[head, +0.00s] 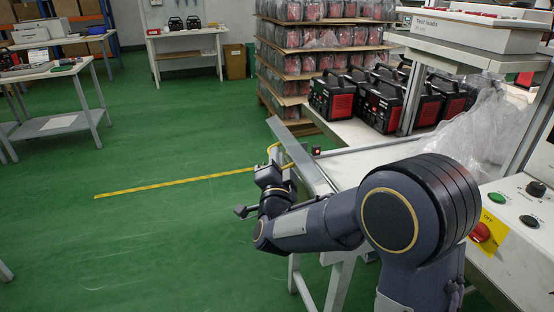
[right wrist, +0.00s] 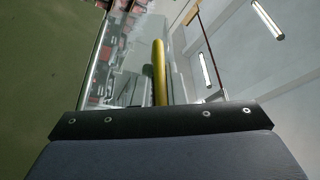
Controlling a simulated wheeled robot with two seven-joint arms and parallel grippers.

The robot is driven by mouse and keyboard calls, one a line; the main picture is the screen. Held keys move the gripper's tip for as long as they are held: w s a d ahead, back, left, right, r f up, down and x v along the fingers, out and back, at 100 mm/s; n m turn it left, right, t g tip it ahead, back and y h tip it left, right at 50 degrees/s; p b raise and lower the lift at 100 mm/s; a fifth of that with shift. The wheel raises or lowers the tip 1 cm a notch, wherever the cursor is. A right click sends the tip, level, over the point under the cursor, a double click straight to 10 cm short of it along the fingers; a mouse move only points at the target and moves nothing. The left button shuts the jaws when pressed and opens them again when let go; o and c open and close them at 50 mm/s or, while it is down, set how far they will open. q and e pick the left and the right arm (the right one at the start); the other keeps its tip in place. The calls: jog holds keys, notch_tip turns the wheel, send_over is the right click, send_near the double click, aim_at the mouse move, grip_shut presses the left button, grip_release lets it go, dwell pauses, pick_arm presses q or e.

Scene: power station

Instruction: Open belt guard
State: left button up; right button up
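The belt guard (head: 290,150) shows in the head view as a long, narrow grey panel standing tilted along the near left edge of the conveyor bench. A yellow handle (head: 273,147) shows at its left side. My right gripper (head: 269,172) is at this handle, on the aisle side of the guard. Its fingers are too small and dark to tell whether they are closed on it. In the right wrist view a yellow bar (right wrist: 159,72) runs up from the dark gripper body, with a see-through panel behind it. My left gripper is not in view.
Black-and-red power units (head: 335,96) stand on the bench beyond the guard. A small box with a red light (head: 316,150) sits beside the guard. A control panel with a red button (head: 480,232) is at right. The green floor at left is clear, with a yellow line (head: 165,184).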

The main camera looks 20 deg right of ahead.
grip_shut()
jog(key=m+b, duration=0.1)
jog(key=d+r+m+g+b, duration=0.1)
jog(key=shift+d+m, duration=0.3)
jog(key=shift+m, duration=0.1)
jog(key=o, duration=0.7)
grip_release()
jog(key=shift+s, duration=0.1)
jog(key=r+v, duration=0.1)
jog(key=v, duration=0.6)
jog(key=shift+s+a+f, duration=0.25)
jog(key=shift+f, duration=0.25)
